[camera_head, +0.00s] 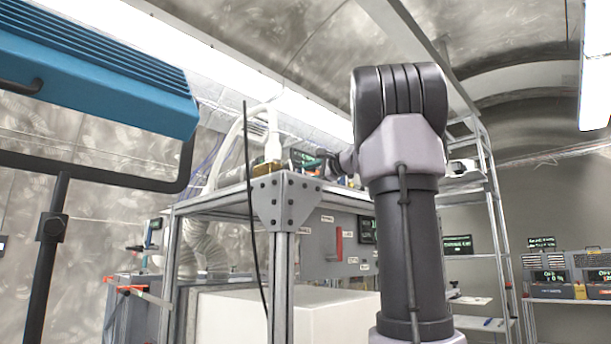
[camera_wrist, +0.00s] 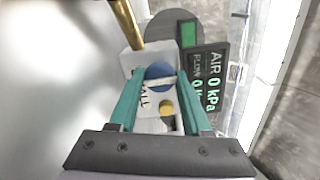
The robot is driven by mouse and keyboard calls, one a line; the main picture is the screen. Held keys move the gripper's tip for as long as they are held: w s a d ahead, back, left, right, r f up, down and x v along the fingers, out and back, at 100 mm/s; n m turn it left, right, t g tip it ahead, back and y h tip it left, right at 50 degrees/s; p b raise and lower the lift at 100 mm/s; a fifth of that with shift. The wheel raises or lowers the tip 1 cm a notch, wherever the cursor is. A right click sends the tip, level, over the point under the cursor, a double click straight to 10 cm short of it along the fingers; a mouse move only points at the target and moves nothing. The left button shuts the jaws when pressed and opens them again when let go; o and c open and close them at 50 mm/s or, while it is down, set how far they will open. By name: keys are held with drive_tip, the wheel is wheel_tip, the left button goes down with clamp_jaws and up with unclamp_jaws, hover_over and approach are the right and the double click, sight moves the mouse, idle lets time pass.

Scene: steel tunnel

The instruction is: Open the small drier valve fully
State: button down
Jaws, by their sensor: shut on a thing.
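The small drier valve shows in the wrist view as a round blue knob (camera_wrist: 158,72) with a pale bar across it, on a white body. My gripper (camera_wrist: 161,78) has its teal fingers on either side of the knob and is shut on it. A label ending in "ALL" lies below the knob, partly hidden by a finger. A small yellow round part (camera_wrist: 166,108) sits below it. In the head view my gripper (camera_head: 325,160) is at the top of the metal frame, and the valve cannot be made out there.
A display (camera_wrist: 208,85) beside the valve reads "AIR 0 kPa". A brass pipe (camera_wrist: 127,22) rises at the upper left of the knob.

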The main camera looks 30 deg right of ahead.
drive_tip(key=shift+c, duration=1.8)
unclamp_jaws()
drive_tip(key=shift+s, duration=0.1)
drive_tip(key=v, duration=1)
drive_tip(key=shift+s+d, duration=0.1)
drive_tip(key=shift+s, duration=0.15)
